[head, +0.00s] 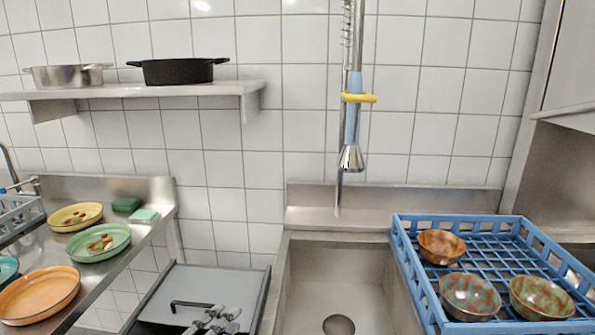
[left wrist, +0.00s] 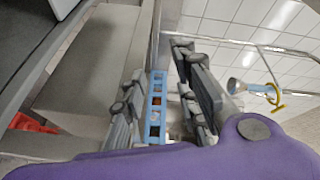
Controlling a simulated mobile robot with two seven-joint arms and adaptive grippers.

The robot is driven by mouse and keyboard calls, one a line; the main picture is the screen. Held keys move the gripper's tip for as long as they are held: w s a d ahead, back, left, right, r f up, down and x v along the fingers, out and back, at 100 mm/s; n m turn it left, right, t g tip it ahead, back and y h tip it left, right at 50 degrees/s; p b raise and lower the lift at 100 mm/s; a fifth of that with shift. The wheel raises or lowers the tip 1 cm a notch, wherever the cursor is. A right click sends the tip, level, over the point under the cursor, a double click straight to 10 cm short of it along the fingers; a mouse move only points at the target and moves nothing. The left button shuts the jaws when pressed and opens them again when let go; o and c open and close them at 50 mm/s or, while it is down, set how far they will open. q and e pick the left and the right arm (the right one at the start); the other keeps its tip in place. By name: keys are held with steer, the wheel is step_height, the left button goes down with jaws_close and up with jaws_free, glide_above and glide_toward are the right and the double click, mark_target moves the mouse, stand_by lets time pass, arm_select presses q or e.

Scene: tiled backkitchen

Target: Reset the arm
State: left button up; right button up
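My left gripper (head: 218,320) shows at the bottom edge of the head view, left of the sink, in front of or over a grey flat-topped unit (head: 205,285). In the left wrist view its two grey fingers (left wrist: 160,105) stand apart with a clear gap between them and nothing held. Part of a blue rack (left wrist: 157,100) shows through that gap in the background. My right gripper is in neither view.
The sink basin (head: 335,270) is empty, with a spray tap (head: 351,155) hanging above. A blue rack (head: 405,255) with three bowls stands right. A steel counter (head: 150,225) with plates (head: 40,293) is left. Pots (head: 178,70) sit on a wall shelf (head: 215,90).

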arm_select(q)
steer(key=s+a+f+n+g+y+p, duration=0.1)
steer(key=s+a+f+n+y, duration=0.35)
steer(key=s+f+n, duration=0.5)
steer(key=s+f+n+g+y+p, duration=0.1)
steer(key=s+f+n+g, duration=0.1)
steer(key=s, duration=0.7)
steer(key=s+f+n+g+y+p, duration=0.1)
steer(key=s+f+n, duration=0.3)
steer(key=s, duration=0.6)
steer(key=s+f+n+g+y+p, duration=0.1)
steer(key=s+f+n+g+p, duration=0.1)
steer(key=s+f, duration=0.4)
steer(key=s+n+g, duration=0.1)
steer(key=s+n, duration=0.1)
steer(key=s, duration=0.1)
steer(key=shift+s+d+f, duration=0.25)
steer(key=shift+d+f, duration=0.05)
steer(key=shift+f, duration=0.1)
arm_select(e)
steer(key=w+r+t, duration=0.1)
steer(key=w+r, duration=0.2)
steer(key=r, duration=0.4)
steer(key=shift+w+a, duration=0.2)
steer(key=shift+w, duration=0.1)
